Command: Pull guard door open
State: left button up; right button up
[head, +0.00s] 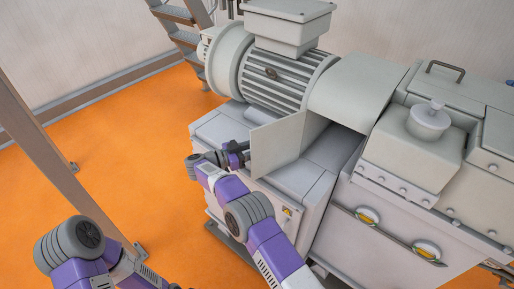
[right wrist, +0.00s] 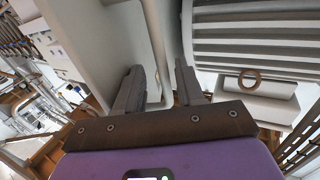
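The guard door (head: 276,151) is a pale grey panel on the machine, below the ribbed motor and the rounded cover. It stands upright and swung out from the housing, with open space beside it. My right gripper (head: 240,149) is at the door's left edge in the head view. In the right wrist view, my right gripper (right wrist: 160,70) has its two dark fingers apart, with pale grey surfaces beyond them. I cannot tell whether a finger touches the door. My left arm shows at the lower left of the head view, but its gripper is out of view.
The ribbed motor (head: 284,80) sits just above the door. The rounded cover (head: 352,88) and a lidded hopper block (head: 415,146) are to the right. A grey post (head: 55,150) and steps (head: 176,16) stand at the left. Orange floor (head: 130,125) lies free between them.

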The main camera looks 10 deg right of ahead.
jog(key=s+a, duration=0.1)
jog(key=a, duration=0.6)
jog(key=shift+s, duration=0.15)
dwell(0.4)
